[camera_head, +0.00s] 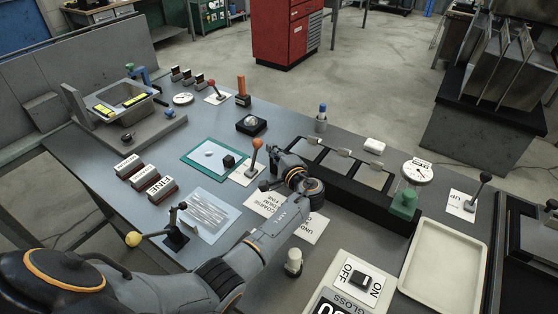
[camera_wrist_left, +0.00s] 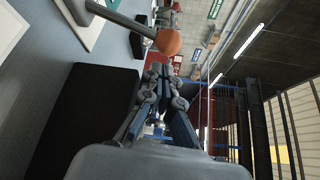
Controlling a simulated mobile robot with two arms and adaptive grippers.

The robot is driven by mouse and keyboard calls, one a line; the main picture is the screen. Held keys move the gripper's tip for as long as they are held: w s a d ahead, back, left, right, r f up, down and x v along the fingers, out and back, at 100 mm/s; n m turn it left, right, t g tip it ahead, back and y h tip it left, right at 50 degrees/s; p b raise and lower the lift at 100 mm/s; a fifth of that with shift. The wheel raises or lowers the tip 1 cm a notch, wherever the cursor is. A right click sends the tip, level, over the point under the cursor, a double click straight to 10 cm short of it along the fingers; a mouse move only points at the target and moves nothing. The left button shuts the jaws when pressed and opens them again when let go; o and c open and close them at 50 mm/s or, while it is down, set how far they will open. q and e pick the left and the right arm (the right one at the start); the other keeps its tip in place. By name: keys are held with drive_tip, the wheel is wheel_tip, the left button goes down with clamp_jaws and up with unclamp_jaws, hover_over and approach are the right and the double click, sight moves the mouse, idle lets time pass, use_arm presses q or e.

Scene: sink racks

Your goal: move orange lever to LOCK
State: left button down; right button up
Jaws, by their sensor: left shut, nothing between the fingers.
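A lever with an orange ball knob (camera_head: 257,144) stands tilted on a white plate (camera_head: 245,174) in mid-table. Its knob (camera_wrist_left: 168,41) also shows large at the top of the left wrist view, just beyond and above the fingertips. My left gripper (camera_head: 266,184) is shut and empty, just right of and below the lever in the head view, apart from the knob. Its closed fingers (camera_wrist_left: 160,72) point forward in the wrist view. An upright orange handle (camera_head: 241,85) on a dark base stands farther back. I cannot read a LOCK label. My right gripper is not in view.
A green-edged mat (camera_head: 212,147) with a black block (camera_head: 228,161) lies left of the lever. A black rack with grey plates (camera_head: 357,174) stands close to the right. A yellow-knobbed lever (camera_head: 133,239) and an empty cream tray (camera_head: 442,263) are nearer the front.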

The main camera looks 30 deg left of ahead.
use_arm(q)
drive_tip(key=x, duration=0.2)
drive_tip(key=shift+w+a+f+b, duration=0.15)
drive_tip(key=shift+w+f+b, duration=0.1)
drive_tip(key=shift+b, duration=0.15)
drive_tip(key=shift+w+a, duration=0.2)
drive_tip(key=shift+a, duration=0.05)
drive_tip(key=shift+a+r, duration=0.15)
drive_tip(key=shift+a, duration=0.05)
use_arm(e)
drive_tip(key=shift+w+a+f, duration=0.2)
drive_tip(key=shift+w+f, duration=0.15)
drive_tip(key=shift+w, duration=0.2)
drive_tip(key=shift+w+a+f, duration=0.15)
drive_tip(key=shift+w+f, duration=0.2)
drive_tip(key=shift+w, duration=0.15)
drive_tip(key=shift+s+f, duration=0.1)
